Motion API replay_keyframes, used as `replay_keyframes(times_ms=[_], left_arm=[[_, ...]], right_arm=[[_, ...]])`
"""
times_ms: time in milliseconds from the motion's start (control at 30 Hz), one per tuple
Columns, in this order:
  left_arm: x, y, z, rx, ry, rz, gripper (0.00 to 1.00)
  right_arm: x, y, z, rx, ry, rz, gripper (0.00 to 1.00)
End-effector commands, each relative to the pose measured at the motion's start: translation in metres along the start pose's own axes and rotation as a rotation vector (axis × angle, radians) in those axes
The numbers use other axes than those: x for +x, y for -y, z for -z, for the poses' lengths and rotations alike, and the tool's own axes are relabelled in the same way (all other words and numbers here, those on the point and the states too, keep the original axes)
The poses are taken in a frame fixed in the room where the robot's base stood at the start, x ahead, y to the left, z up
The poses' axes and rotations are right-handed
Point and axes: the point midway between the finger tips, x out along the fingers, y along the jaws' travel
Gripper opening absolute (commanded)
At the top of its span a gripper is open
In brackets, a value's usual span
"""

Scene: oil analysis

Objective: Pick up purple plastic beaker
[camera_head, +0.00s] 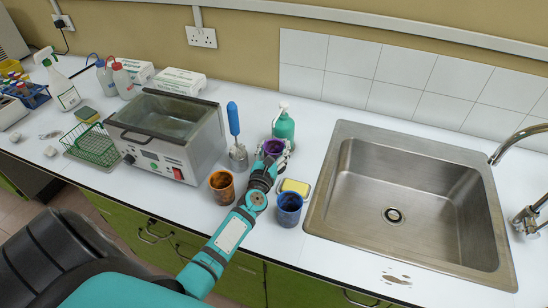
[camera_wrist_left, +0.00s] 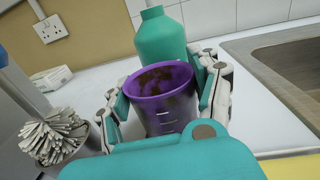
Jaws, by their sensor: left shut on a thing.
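The purple plastic beaker (camera_wrist_left: 165,105) stands upright between the two fingers of my left gripper (camera_wrist_left: 166,98) in the left wrist view, with brown residue inside. The fingers press on it from both sides. In the head view the beaker (camera_head: 274,147) shows just beyond my left gripper (camera_head: 270,160), in front of the green soap bottle (camera_head: 283,127). I cannot tell whether its base touches the counter. My right gripper is not in view.
An orange beaker (camera_head: 222,186) and a blue beaker (camera_head: 289,208) stand either side of my arm. A yellow sponge (camera_head: 295,187) lies nearby. A blue-handled brush (camera_head: 234,125) stands left, beside the water bath (camera_head: 168,138). The steel sink (camera_head: 430,190) is right.

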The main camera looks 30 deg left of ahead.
Motion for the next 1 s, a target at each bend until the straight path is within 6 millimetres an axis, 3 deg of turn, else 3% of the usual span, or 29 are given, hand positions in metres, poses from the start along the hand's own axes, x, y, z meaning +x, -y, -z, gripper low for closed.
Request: replay_keyframes(times_ms=[67, 100, 367, 900, 1000], left_arm=[[0.0, 0.0, 0.001, 0.0, -0.001, 0.0, 0.31], [0.0, 0.0, 0.0, 0.0, -0.001, 0.0, 0.26], [0.0, 0.0, -0.001, 0.0, 0.0, 0.0, 0.26], [0.0, 0.001, -0.04, -0.002, 0.0, 0.0, 0.26], [-0.011, 0.001, -0.035, -0.001, -0.002, 0.001, 0.26]], right_arm=[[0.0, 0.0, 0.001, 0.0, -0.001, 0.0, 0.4], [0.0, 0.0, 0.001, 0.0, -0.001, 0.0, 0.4], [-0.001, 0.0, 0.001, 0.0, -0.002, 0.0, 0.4], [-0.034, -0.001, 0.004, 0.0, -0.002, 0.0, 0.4], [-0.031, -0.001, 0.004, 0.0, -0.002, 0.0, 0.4]])
